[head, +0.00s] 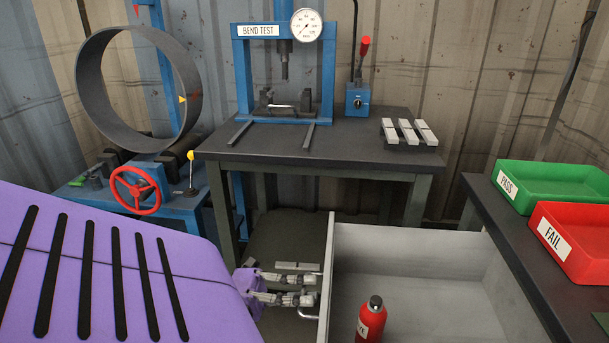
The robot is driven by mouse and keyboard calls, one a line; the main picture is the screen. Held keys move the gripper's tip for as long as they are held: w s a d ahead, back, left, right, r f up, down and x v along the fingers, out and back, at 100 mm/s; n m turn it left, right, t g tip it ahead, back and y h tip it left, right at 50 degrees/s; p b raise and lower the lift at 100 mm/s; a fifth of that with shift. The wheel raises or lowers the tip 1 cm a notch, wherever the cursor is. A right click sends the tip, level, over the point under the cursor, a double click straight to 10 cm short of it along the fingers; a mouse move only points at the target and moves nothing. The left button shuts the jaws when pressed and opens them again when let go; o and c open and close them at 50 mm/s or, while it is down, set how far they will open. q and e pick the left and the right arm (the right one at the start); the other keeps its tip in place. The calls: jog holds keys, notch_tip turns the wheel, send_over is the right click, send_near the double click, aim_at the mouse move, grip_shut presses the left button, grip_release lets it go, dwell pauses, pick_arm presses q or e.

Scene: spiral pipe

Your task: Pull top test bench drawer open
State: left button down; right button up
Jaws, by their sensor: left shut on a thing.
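The grey drawer (410,250) stands pulled out in the lower middle, its inside open to view. A red bottle (371,322) with a dark cap stands in it near its front panel (326,265). A curved metal handle (306,313) shows on the outer face of that panel. My left gripper (308,284) is at this outer face, its fingers reaching to the panel and shut on the handle. The fingers hide part of the handle. The drawer's near end is cut off by the picture's bottom edge. My right gripper is out of view.
A dark table (350,140) with a blue bend test press (240,75) stands behind. The dark bench (478,195) at right bears a green PASS tray (541,200) and a red FAIL tray (590,265). A blue stand with a red wheel (136,190) is at left.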

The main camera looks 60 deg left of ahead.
pick_arm(q)
jog(key=c, duration=1.9)
grip_release()
jog(key=shift+o, duration=0.2)
jog(key=v, duration=1.2)
